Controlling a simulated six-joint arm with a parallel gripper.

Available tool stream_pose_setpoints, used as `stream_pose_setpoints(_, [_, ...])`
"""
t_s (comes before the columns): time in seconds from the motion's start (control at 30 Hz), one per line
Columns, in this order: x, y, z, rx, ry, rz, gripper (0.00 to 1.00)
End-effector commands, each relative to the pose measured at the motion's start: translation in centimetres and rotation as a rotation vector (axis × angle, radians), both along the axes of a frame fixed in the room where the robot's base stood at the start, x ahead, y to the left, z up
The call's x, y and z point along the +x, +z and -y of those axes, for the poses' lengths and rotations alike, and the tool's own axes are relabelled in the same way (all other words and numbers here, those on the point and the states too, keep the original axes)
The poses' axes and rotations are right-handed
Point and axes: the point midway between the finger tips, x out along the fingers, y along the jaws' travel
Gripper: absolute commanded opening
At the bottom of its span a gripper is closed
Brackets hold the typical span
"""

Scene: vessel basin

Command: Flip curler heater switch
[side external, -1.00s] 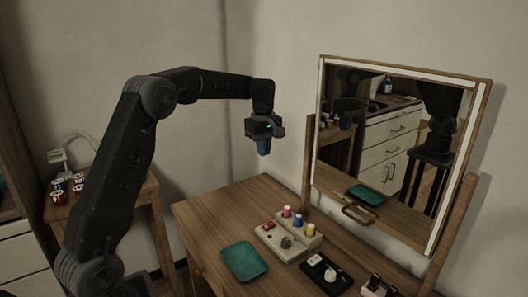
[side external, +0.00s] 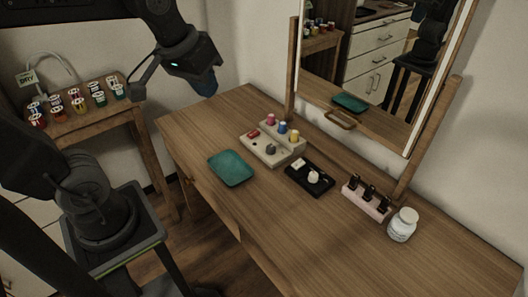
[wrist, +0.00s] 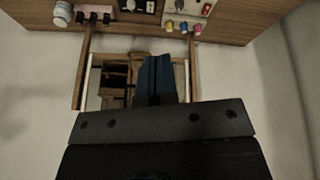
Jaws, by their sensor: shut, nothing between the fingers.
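The curler heater (side external: 262,151) is a beige box on the wooden dressing table, with pink, blue and yellow curlers standing along its back. A red switch (side external: 253,133) sits at its left end, and a dark grey knob (side external: 271,149) is on its front part. Whether the switch is on or off is too small to tell. My gripper (side external: 207,88) has blue fingers, shut and empty, in the air left of and well above the heater. In the wrist view the shut fingers (wrist: 157,78) point toward the mirror, and the heater (wrist: 190,10) is partly cut off at the top edge.
A teal tray (side external: 231,168) lies left of the heater. A black box (side external: 310,178) with white controls, a pink rack (side external: 366,198) of dark bottles and a white jar (side external: 402,225) stand to the right. The mirror (side external: 375,60) rises behind. A side table (side external: 85,110) holds several small coloured pots.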

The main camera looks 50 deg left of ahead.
Motion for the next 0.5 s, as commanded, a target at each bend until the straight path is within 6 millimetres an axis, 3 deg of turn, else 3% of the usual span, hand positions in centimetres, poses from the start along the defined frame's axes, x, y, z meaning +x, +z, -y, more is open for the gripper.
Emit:
stream_pose_setpoints(0.1, [-3.4, -1.5, 1.3, 0.051, -0.153, 0.051, 0.00])
stream_pose_setpoints(0.27, [-5.4, -2.9, 2.0, 0.093, -0.263, 0.084, 0.00])
stream_pose_setpoints(0.37, [-5.4, -3.1, 2.0, 0.094, -0.268, 0.085, 0.00])
stream_pose_setpoints(0.5, [-2.8, -2.5, 1.3, 0.051, -0.159, 0.053, 0.00])
